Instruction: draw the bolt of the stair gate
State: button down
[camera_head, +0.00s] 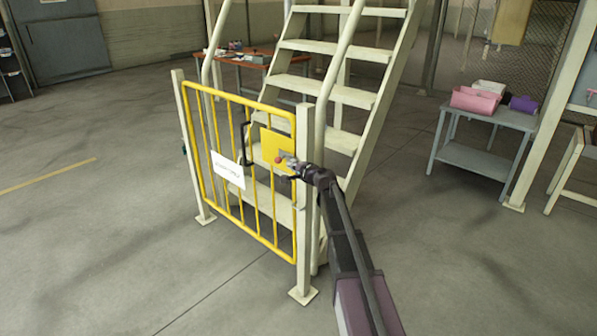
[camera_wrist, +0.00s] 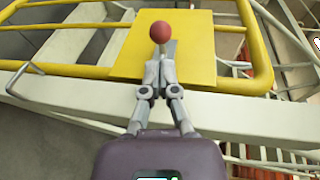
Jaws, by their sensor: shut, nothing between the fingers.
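The yellow stair gate (camera_head: 233,120) stands between two pale posts at the foot of the stairs and looks closed. A yellow plate (camera_head: 273,144) is fixed to its upper right part; the plate also shows in the wrist view (camera_wrist: 195,62). The bolt's red knob (camera_wrist: 160,32) stands out in front of this plate, and shows small in the head view (camera_head: 279,159). My gripper (camera_wrist: 160,68) is shut and empty, its fingertips just below the knob in the wrist view. I cannot tell whether they touch it. The bolt's rod is mostly hidden behind the fingers.
The right gate post (camera_head: 304,200) stands close beside my arm. The pale metal stairs (camera_head: 340,95) rise behind the gate. A grey table (camera_head: 490,112) with a pink bin (camera_head: 477,100) stands at the right. The floor in front of the gate is clear.

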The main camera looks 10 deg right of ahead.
aim_at(277, 160)
jog(key=x, duration=0.5)
jog(key=shift+b, duration=0.35)
jog(key=shift+w+a, duration=0.1)
jog(key=shift+w, duration=0.05)
jog(key=w+a, duration=0.1)
jog(key=w, duration=0.1)
jog(key=shift+w+a, duration=0.3)
jog(key=shift+a, duration=0.05)
jog(key=shift+a+r, duration=0.1)
jog(key=shift+a, duration=0.05)
jog(key=shift+s, duration=0.35)
jog(key=p+v, duration=0.2)
jog(key=v, duration=1.1)
jog(key=shift+s+d+p, duration=0.2)
jog(key=shift+d+p, duration=0.2)
jog(key=shift+d, duration=0.05)
